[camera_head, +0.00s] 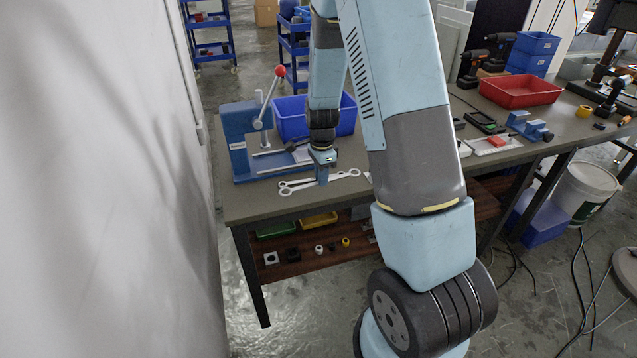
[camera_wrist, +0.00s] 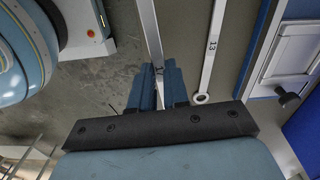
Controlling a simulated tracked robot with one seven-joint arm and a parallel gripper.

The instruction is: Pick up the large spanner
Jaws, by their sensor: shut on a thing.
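My gripper (camera_head: 322,181) points down near the front left of the workbench. In the wrist view its two blue fingers (camera_wrist: 155,88) are shut on a metal spanner, which I take to be the large spanner (camera_wrist: 149,30); it runs up out of the picture. In the head view this spanner (camera_head: 300,187) shows left of the fingers. A second spanner (camera_wrist: 211,50), marked 13, lies beside it, apart from the fingers, with a ring end towards the palm. It also shows in the head view (camera_head: 343,175). Whether the held spanner touches the bench is hard to tell.
A blue lever press (camera_head: 240,140) and a blue bin (camera_head: 290,118) stand behind the spanners on the workbench (camera_head: 250,205). A red bin (camera_head: 520,91), drills and small tools are further right. A lower shelf (camera_head: 310,262) holds small parts. A wall borders the left.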

